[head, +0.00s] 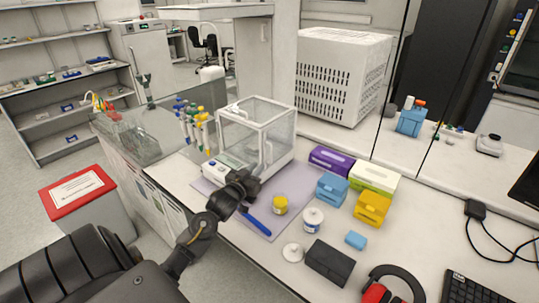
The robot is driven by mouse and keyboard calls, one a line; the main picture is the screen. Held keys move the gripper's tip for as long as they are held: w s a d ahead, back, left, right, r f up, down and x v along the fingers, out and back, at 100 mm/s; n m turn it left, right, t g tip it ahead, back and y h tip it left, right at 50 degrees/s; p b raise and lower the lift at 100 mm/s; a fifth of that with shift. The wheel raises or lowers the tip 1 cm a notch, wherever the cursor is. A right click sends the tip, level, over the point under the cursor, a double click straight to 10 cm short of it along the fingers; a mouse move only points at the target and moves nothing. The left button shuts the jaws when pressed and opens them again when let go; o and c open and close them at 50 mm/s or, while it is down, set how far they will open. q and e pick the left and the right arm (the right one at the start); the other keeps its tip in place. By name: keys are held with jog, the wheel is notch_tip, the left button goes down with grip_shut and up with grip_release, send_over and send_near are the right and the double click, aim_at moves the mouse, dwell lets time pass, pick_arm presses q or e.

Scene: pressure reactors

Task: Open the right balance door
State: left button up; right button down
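The balance (226,128) is a white-framed glass box on a grey mat on the bench, with its display base at the front left. White handles show on its glass, one (265,153) near the front right edge. I cannot tell whether the right door is shut or slightly open. My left gripper (250,181) is at the lower front corner of the balance, just below that handle, and hides part of the base. Its fingers are dark and small, so I cannot see whether they are open or touching the balance. My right gripper is not in view.
Purple (331,160) and green (374,177) boxes lie right of the balance. A rack of coloured pipettes (193,124) stands to its left.

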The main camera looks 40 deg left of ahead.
pick_arm(q)
jog(key=p+x, duration=0.2)
jog(key=x, duration=0.8)
jog(key=shift+w, duration=0.2)
grip_shut()
